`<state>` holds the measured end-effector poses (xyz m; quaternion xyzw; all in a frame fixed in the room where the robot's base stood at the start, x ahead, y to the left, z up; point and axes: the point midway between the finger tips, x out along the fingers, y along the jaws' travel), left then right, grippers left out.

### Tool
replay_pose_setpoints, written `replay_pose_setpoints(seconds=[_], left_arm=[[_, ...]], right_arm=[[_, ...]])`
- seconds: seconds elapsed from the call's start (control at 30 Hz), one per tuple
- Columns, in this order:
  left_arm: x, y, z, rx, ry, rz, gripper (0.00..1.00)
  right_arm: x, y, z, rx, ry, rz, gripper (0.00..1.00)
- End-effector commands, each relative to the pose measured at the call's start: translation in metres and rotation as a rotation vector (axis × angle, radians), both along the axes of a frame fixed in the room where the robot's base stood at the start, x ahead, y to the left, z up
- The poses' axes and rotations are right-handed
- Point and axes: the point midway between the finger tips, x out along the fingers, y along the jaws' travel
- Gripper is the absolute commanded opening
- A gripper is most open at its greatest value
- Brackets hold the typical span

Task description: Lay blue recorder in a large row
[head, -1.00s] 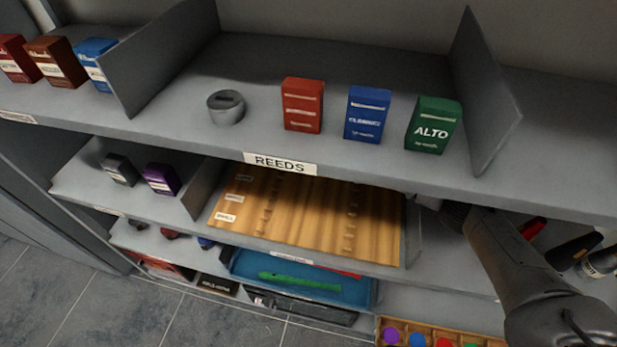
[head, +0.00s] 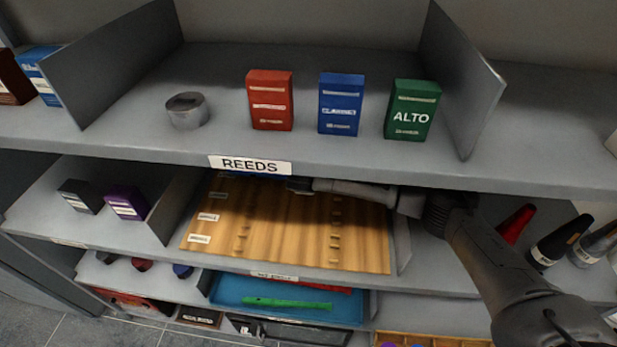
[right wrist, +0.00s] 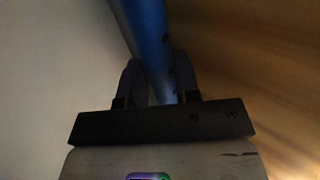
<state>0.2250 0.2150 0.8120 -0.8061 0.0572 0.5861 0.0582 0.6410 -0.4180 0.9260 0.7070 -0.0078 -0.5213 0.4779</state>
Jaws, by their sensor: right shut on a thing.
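A blue recorder (right wrist: 148,35) is between the fingers of my right gripper (right wrist: 160,80) in the right wrist view, and the gripper is shut on it. In the head view my right gripper (head: 298,185) reaches in from the right under the upper shelf, above the back of a wooden board (head: 290,235). Most of the recorder is hidden there by the shelf edge. The board has grooves, small pegs and several white labels (head: 207,217) along its left side, too small to read. My left gripper is not in view.
A blue tray (head: 225,290) below holds a green recorder (head: 287,302) and a red one (head: 325,286). The REEDS shelf (head: 330,163) overhangs the board closely. Dividers (head: 180,205) flank it.

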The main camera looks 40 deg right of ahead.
Motion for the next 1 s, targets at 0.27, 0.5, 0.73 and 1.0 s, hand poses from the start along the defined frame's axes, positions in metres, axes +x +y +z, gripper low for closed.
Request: replay_pose_setpoints(seconds=[0.27,0.5,0.73,1.0], left_arm=[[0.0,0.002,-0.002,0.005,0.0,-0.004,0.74],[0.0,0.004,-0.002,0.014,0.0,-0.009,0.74],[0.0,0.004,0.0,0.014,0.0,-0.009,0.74],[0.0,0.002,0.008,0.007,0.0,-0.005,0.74]], right_arm=[[0.0,0.0,-0.001,0.0,-0.002,0.0,0.0],[0.0,0.0,-0.001,0.0,-0.002,0.0,0.0],[0.0,0.0,0.0,0.0,-0.002,0.0,0.0],[0.0,0.0,0.001,0.0,-0.001,0.001,0.0]])
